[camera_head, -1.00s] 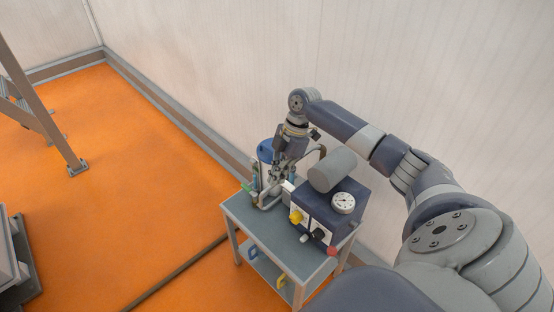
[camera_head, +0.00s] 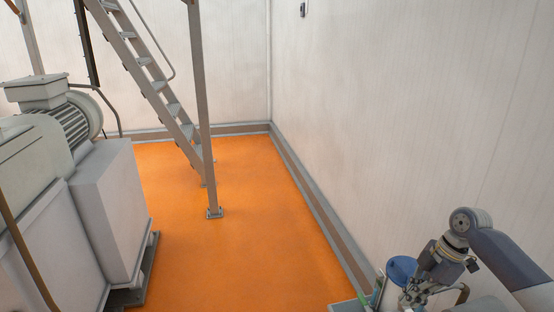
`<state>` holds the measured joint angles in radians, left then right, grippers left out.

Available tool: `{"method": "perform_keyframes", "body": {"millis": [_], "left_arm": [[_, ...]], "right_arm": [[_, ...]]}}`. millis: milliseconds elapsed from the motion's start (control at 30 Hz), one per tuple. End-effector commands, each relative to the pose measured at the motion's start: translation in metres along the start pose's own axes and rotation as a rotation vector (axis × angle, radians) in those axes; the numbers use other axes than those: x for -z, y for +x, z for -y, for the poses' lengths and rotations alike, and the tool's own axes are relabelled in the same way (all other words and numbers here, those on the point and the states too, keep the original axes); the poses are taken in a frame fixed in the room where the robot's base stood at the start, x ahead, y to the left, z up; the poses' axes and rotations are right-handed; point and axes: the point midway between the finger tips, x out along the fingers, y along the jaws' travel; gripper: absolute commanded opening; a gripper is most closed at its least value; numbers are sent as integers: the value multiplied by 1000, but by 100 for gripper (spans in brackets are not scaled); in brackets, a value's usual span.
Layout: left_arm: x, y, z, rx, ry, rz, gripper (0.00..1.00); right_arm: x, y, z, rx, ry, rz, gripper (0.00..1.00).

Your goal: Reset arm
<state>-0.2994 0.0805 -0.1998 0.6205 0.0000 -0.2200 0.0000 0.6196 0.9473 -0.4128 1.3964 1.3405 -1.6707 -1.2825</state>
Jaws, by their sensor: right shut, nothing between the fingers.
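My right arm comes in from the lower right, and its wrist bends down at the picture's right. My right gripper (camera_head: 412,297) points down at the lower edge, shut and empty, beside a blue-topped container (camera_head: 401,268). I cannot tell whether they touch. A corner of the small grey cart (camera_head: 346,305) shows at the bottom edge; the rest of it is out of view. My left gripper is not in view.
A large grey machine with a motor (camera_head: 75,118) stands at the left. A metal staircase (camera_head: 158,84) with a post (camera_head: 203,120) stands behind it. White walls close the back and right. The orange floor (camera_head: 235,235) between is clear.

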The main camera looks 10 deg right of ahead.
Motion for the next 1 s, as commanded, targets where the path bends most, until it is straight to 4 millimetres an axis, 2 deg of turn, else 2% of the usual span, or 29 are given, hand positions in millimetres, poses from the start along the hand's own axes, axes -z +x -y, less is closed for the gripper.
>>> {"method": "perform_keyframes", "body": {"millis": [167, 200, 300, 400, 500, 600, 700, 1000], "left_arm": [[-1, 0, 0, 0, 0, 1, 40], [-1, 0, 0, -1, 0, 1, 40], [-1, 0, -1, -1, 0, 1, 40], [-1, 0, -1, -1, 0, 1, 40], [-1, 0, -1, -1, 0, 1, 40], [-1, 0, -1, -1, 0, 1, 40], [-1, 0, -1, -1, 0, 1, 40], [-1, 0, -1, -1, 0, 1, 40]], "right_arm": [[26, 69, 33, 41, 36, 56, 0], [34, 88, 45, 43, 54, 73, 0], [57, 131, 78, 30, 117, 104, 0], [79, 163, 111, -5, 199, 116, 0], [100, 185, 143, -53, 306, 110, 0], [117, 196, 174, -111, 440, 93, 0], [128, 196, 201, -174, 590, 73, 0], [130, 174, 245, -321, 945, 39, 0]]}}
